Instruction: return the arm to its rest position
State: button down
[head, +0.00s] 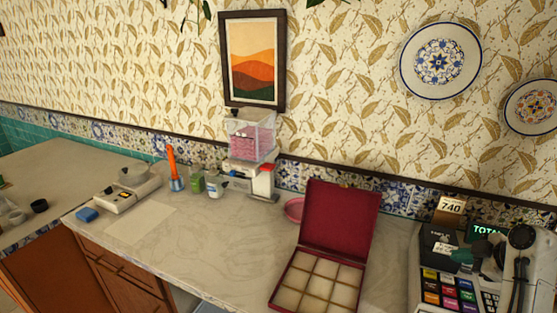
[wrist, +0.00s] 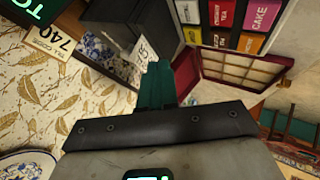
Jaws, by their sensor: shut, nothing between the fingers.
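My gripper (head: 466,256) is at the right of the head view, in front of the cash register (head: 432,276) with coloured keys. In the wrist view the dark green fingers of my gripper (wrist: 158,72) lie together, with nothing between them. My grey arm is partly visible at the right edge of the head view. The fingers look apart from the counter; whether they touch the register cannot be told.
An open red box (head: 340,218) with empty compartments stands on the counter (head: 215,240) left of the register. A pink dish (head: 294,209), red-and-white dispenser (head: 262,180), orange-handled tool (head: 172,165) and scale (head: 124,197) stand farther left.

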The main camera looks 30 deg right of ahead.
jog(key=shift+m+g+y, duration=0.3)
jog(key=shift+m+g, duration=0.1)
jog(key=a+f, duration=0.1)
jog(key=a, duration=0.1)
jog(key=w+a+f, duration=0.1)
jog(key=a, duration=0.1)
jog(key=w+a+f, duration=0.1)
jog(key=a, duration=0.1)
jog(key=shift+a, duration=0.25)
jog(key=s+a+f+m+g, duration=0.1)
jog(key=s+a+f+m, duration=0.15)
jog(key=a, duration=0.75)
jog(key=s+a+f+m+g, duration=0.1)
jog(key=s+a+f+m, duration=0.15)
jog(key=a, duration=0.75)
jog(key=s+a+f+m+g, duration=0.1)
jog(key=s+a+f, duration=0.15)
jog(key=a, duration=0.75)
jog(key=s+d+f+m+g+b, duration=0.1)
jog(key=s+f+g, duration=0.3)
jog(key=s+f, duration=0.4)
jog(key=s+b, duration=0.1)
jog(key=s, duration=0.2)
jog(key=shift+d, duration=0.2)
